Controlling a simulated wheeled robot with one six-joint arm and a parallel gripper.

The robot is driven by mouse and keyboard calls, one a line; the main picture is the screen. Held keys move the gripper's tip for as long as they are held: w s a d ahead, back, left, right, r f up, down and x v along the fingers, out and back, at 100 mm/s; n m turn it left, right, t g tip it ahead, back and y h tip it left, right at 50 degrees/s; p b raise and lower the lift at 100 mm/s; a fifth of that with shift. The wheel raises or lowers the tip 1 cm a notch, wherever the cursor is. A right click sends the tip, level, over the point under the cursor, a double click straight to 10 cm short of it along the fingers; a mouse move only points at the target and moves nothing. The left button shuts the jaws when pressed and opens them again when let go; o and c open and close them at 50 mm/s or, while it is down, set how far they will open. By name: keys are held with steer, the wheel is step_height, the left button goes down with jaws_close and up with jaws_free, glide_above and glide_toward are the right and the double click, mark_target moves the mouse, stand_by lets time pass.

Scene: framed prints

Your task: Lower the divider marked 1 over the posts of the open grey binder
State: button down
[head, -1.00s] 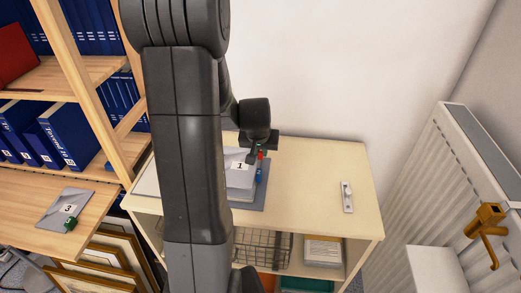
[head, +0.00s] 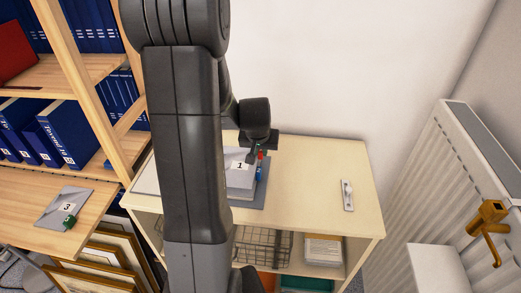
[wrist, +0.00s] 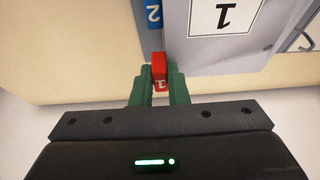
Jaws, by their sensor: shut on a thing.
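The divider marked 1 (head: 238,182) is a grey sheet with a white label and a red tab. My gripper (head: 257,152) is shut on the red tab, which also shows between the green fingers in the wrist view (wrist: 159,75). The divider lies over the open grey binder (head: 258,196) on the cabinet top; my arm hides their left part in the head view. A blue tab marked 2 (wrist: 152,14) shows beside the red one. A curved metal ring or post (wrist: 303,40) shows at the right of the wrist view. I cannot tell whether the divider is on the posts.
A divider marked 3 (head: 66,207) with a green tab lies on the wooden shelf at left. A small metal object (head: 347,195) lies on the cabinet's right side (head: 310,180), otherwise clear. A radiator (head: 450,190) stands at right, and the wall is behind.

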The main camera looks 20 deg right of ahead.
mark_target(260, 155)
steer(key=shift+f+b, duration=1.4)
steer(key=shift+f, duration=0.1)
stand_by(0.4)
steer(key=c, duration=1.3)
jaws_free()
steer(key=shift+c, duration=0.2)
steer(key=shift+r+p, duration=2.4)
steer(key=shift+r, duration=1.15)
steer(key=shift+f, duration=0.1)
